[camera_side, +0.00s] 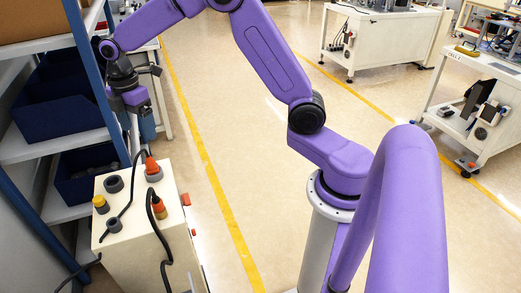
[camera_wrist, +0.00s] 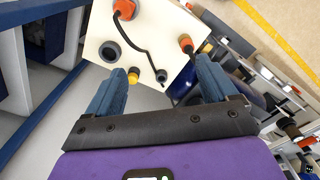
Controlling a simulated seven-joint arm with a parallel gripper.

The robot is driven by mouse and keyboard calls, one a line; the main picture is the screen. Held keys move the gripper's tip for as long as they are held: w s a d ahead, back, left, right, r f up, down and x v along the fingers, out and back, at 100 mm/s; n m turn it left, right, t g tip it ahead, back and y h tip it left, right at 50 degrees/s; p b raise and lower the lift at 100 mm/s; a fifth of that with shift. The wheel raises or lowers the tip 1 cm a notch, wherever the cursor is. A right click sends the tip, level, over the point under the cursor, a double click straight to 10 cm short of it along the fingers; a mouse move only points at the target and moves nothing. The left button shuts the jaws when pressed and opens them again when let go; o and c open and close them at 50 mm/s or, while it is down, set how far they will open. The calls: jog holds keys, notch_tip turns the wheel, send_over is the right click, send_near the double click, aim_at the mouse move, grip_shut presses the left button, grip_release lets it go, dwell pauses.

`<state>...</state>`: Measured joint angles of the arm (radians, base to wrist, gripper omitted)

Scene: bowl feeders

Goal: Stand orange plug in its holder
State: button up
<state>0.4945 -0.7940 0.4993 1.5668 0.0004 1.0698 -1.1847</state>
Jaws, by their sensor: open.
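One orange plug (camera_side: 152,165) stands at the back right of the cream cabinet top, with a grey ring round its base; it also shows at the top of the wrist view (camera_wrist: 124,10). A second orange plug (camera_side: 157,201), with a yellow lower part and a black cable, stands at the right edge (camera_wrist: 186,43). Which one the task means, I cannot tell. A wide dark grey ring (camera_side: 114,184) is empty (camera_wrist: 110,51). My gripper (camera_wrist: 160,74) is open and empty, above and behind the cabinet in the side view (camera_side: 135,110).
A yellow piece (camera_side: 100,204) and a smaller grey ring (camera_side: 114,225) are on the cabinet top (camera_side: 132,205). A black cable arches from the back orange plug to the smaller ring. A blue-framed shelf with dark blue bins (camera_side: 58,103) stands close on the left.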

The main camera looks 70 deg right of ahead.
jog(key=s+a+r+m, duration=0.15)
jog(key=s+a, duration=0.25)
jog(key=s, duration=0.8)
jog(key=s+d+m, duration=0.1)
jog(key=s+d, duration=0.1)
jog(key=s, duration=0.9)
jog(key=s+d+m, duration=0.2)
jog(key=s, duration=1)
jog(key=shift+d+f, duration=0.25)
jog(key=shift+w, duration=0.1)
jog(key=shift+c, duration=0.8)
